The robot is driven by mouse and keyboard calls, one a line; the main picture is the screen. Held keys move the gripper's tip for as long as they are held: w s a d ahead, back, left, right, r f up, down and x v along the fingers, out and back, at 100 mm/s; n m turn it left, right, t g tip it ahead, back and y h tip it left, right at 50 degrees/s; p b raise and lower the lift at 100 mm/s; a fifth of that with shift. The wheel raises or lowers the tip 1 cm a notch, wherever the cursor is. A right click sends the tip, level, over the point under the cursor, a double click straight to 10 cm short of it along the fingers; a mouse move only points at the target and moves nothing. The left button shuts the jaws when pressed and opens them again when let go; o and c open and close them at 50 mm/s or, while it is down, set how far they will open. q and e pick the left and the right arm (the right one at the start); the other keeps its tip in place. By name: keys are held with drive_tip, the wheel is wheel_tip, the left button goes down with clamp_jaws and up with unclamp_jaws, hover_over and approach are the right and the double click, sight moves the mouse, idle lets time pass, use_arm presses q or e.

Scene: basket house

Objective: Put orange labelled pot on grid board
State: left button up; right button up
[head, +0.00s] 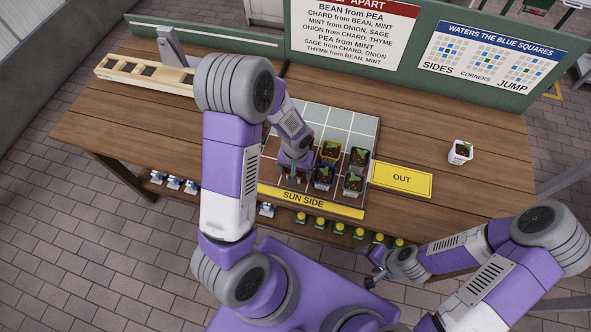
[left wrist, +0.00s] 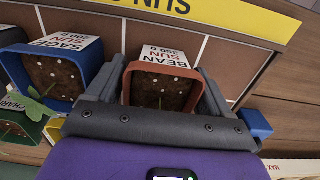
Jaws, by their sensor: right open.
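An orange-brown pot (left wrist: 158,85) with dark soil and a white label reading BEAN SUN 350 G sits between my left gripper's fingers (left wrist: 160,95) in the left wrist view. A finger flanks each side; I cannot tell if they press on it. In the head view my left gripper (head: 292,170) is over the grid board (head: 352,122), near its sun-side row, and hides most of this pot. Whether its base touches the board is hidden. A blue pot labelled SAGE (left wrist: 55,75) stands beside it. My right gripper (head: 376,272) is open and empty at the table's front edge.
A white pot (head: 460,152) stands on the table beyond the OUT sign (head: 401,179). A wooden rack (head: 145,76) lies at back left. The back cells are clear.

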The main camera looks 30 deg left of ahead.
use_arm(q)
drive_tip(key=shift+r+p, duration=0.25)
drive_tip(key=shift+p, duration=0.05)
wheel_tip(320, 180, up, 12)
drive_tip(key=shift+f+p, duration=0.1)
drive_tip(key=shift+p, duration=0.95)
